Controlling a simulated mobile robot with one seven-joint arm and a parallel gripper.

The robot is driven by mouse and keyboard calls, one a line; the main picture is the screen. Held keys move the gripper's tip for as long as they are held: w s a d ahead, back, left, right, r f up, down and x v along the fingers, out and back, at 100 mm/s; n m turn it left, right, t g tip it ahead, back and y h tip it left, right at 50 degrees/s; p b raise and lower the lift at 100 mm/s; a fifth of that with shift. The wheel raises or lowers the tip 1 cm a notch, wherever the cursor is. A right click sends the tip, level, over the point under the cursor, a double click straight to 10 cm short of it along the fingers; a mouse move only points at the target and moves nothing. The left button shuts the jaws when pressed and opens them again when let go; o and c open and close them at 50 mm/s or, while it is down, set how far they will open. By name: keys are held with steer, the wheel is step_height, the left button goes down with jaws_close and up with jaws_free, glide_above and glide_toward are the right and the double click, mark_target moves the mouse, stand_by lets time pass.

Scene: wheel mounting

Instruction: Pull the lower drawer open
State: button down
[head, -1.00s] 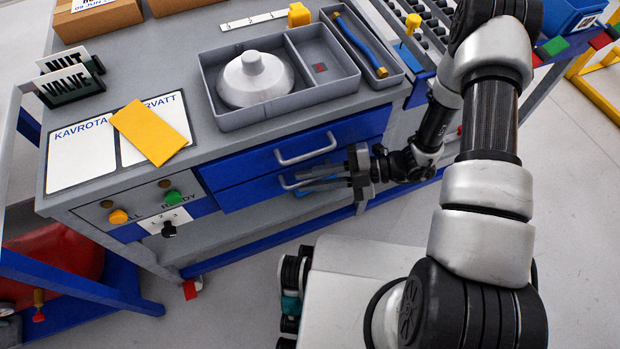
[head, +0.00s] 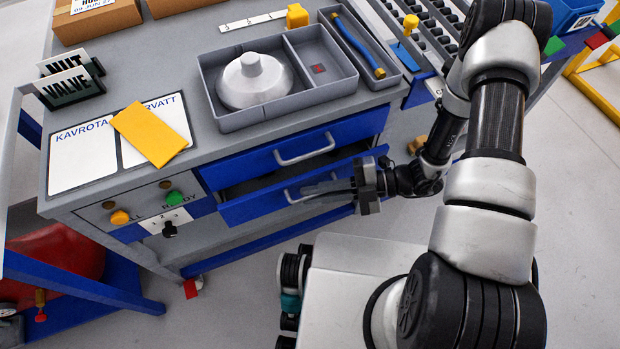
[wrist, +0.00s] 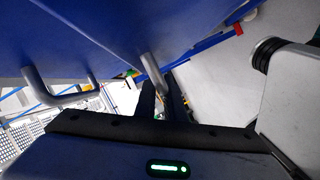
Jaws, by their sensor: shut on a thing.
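The lower drawer (head: 256,203) has a blue front and stands part way out of the grey bench, with a dark gap above its front edge. My gripper (head: 332,187) is at its grey bar handle (head: 298,194), fingers shut on it from the right side. In the wrist view the handle (wrist: 152,70) runs down to my gripper's fingers (wrist: 165,98). The contact itself is partly hidden. The upper drawer (head: 250,158) is closed, and its handle (head: 305,150) is free above my gripper.
A grey tray (head: 270,118) with a white domed part (head: 252,80) stands on the bench top above the drawers. A control panel with an orange button (head: 119,217) and a green button (head: 173,198) is left of them.

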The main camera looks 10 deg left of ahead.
steer(key=s+d, duration=0.5)
steer(key=s, duration=0.3)
steer(key=s+d+p, duration=0.1)
steer(key=s+d, duration=0.4)
steer(key=s, duration=0.3)
steer(key=shift+s, duration=0.15)
steer(key=c, duration=2.1)
jaws_free()
steer(key=shift+d, duration=0.1)
steer(key=p+v, duration=0.1)
steer(key=v, duration=1.6)
steer(key=shift+d+r, duration=0.1)
steer(key=shift+d, duration=0.05)
